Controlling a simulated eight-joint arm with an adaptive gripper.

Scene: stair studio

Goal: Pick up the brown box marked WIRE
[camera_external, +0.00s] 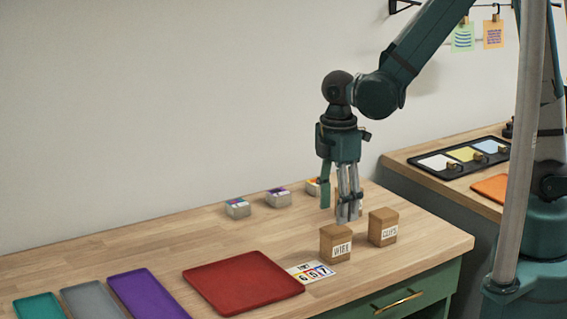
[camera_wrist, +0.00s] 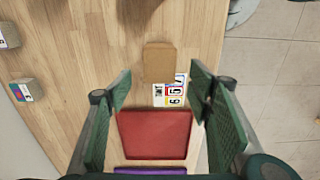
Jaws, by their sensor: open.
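The brown box marked WIRE (camera_external: 336,245) stands upright on the wooden table, its label facing the outside camera. In the wrist view, the plain brown box top (camera_wrist: 159,62) beside the number card appears to be the same box, a little above the midpoint between the fingers. My gripper (camera_external: 339,210) points down above the boxes, with its fingers apart and nothing between them. In the wrist view my gripper (camera_wrist: 160,84) shows a wide gap between its two green fingers. The fingertips look higher than the box; the exact height is hard to tell.
A brown box marked CLIPS (camera_external: 383,227) stands close to the right. A number card (camera_external: 311,272) and red tray (camera_external: 244,283) lie to the left, with a purple tray (camera_external: 147,296) beyond. Small blocks, including one grey block (camera_external: 237,208), stand behind. The drawer-side table edge is near.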

